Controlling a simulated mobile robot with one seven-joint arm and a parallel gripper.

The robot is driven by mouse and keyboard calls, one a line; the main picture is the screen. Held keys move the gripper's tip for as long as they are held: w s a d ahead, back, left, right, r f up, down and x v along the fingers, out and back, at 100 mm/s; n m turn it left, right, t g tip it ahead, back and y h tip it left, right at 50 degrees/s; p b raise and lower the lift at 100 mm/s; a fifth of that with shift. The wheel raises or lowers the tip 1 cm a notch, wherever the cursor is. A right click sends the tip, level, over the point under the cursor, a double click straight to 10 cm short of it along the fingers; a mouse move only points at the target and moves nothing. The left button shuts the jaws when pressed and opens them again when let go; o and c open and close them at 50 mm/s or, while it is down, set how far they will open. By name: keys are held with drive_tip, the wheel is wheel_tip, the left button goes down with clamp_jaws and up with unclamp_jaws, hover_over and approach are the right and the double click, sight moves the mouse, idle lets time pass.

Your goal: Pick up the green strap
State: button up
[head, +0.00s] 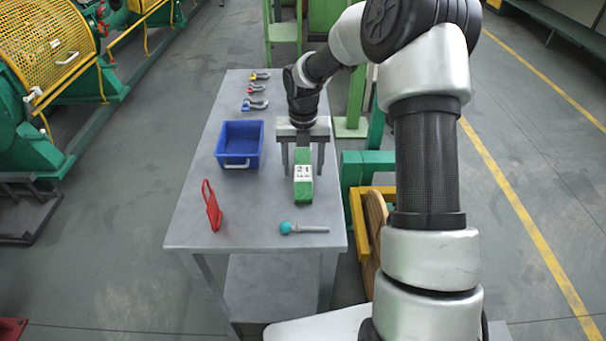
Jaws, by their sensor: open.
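The green strap (303,191) is a green bundle with a white label that has dark marks. It lies on the right side of the grey table. My gripper (303,172) is over its far part, pointing down, with its fingers apart. One finger shows on the left and one on the right of the strap. My gripper body hides the strap's far end. I cannot tell how far the fingertips are above the table or whether they touch the strap.
Green machinery stands close to the table's right edge. A yellow-guarded machine (50,45) is at the left.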

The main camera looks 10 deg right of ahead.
drive_tip(key=shift+f, duration=0.25)
drive_tip(key=shift+r, duration=0.1)
drive_tip(key=c, duration=1.4)
